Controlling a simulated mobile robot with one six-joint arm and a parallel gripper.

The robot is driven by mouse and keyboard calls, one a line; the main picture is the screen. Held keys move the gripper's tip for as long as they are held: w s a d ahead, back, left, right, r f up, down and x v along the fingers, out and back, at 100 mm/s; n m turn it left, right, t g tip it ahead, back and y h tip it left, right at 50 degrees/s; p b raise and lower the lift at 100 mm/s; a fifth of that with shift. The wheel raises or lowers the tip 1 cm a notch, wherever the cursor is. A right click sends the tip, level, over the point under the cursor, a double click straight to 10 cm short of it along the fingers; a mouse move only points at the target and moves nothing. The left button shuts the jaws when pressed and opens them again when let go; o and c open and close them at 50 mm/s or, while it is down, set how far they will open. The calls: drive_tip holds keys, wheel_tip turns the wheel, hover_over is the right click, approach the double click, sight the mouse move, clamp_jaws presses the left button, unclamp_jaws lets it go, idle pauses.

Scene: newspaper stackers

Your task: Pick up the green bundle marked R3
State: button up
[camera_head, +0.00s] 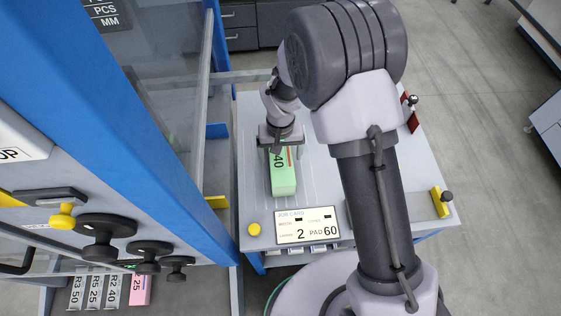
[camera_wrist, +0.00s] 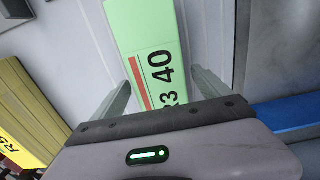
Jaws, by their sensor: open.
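The green bundle (camera_head: 284,178) lies on the grey table in the head view, below my gripper (camera_head: 280,146). In the wrist view the green bundle (camera_wrist: 146,42) shows a red stripe and dark print reading "40" and a partly hidden "R3". My gripper (camera_wrist: 163,92) is open there, with one finger on each side of the bundle and a gap beside it. I cannot tell from these views how far down the fingers reach. The gripper body hides the near end of the bundle.
The table (camera_head: 325,180) also bears a job card (camera_head: 308,226), a yellow button (camera_head: 254,229) and a yellow stop (camera_head: 440,202). A blue-framed machine (camera_head: 140,110) stands close on the left. In the wrist view a yellow bundle (camera_wrist: 30,112) lies at left.

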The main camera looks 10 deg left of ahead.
drive_tip(key=shift+f, duration=0.7)
drive_tip(key=shift+r, duration=0.15)
drive_tip(key=shift+c, duration=0.2)
clamp_jaws()
drive_tip(key=shift+r, duration=0.1)
